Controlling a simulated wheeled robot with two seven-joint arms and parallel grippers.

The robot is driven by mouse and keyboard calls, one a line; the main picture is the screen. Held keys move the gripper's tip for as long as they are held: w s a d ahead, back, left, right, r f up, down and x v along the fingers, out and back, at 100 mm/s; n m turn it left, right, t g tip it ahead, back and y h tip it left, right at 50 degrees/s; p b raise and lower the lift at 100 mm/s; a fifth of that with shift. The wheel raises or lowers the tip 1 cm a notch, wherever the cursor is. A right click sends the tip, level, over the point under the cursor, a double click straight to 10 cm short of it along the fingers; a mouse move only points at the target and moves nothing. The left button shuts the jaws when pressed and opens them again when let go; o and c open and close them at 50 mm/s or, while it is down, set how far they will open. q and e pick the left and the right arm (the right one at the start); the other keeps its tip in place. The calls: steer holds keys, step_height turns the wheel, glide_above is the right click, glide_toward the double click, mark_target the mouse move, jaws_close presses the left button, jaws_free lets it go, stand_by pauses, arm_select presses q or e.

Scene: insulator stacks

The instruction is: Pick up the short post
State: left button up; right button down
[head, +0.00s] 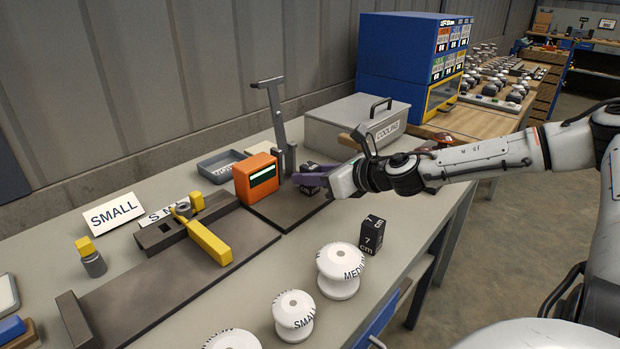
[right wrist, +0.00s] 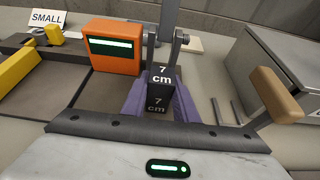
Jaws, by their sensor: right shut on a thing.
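A short black post (head: 309,189) marked "7 cm" is between the purple fingers of my right gripper (head: 312,178), beside the orange box. In the right wrist view this post (right wrist: 159,90) shows its "7 cm" faces, with the fingers of my right gripper (right wrist: 160,104) on both sides of it, shut on it. Its lower end is hard to see, so I cannot tell whether it touches the dark base. Another black post (head: 372,235), also marked "7 cm", stands upright on the table nearer the front edge. My left gripper is not in view.
An orange box with a lit display (head: 257,178) and a grey upright lever stand (head: 277,125) are close by. A grey "COOLING" box (head: 345,125) is behind. White insulators (head: 341,270) and (head: 294,315) stand at the front. A yellow-handled fixture (head: 210,242) lies left.

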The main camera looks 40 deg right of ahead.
mark_target(309, 166)
step_height(309, 166, up, 10)
steer(key=shift+f+p, duration=0.2)
steer(key=shift+p, duration=1.05)
steer(key=shift+a+r+m+h, duration=0.15)
steer(key=shift+r+m+h, duration=0.25)
steer(key=shift+h, duration=0.1)
steer(key=shift+a+m+h, duration=0.7)
steer(key=shift+a, duration=0.05)
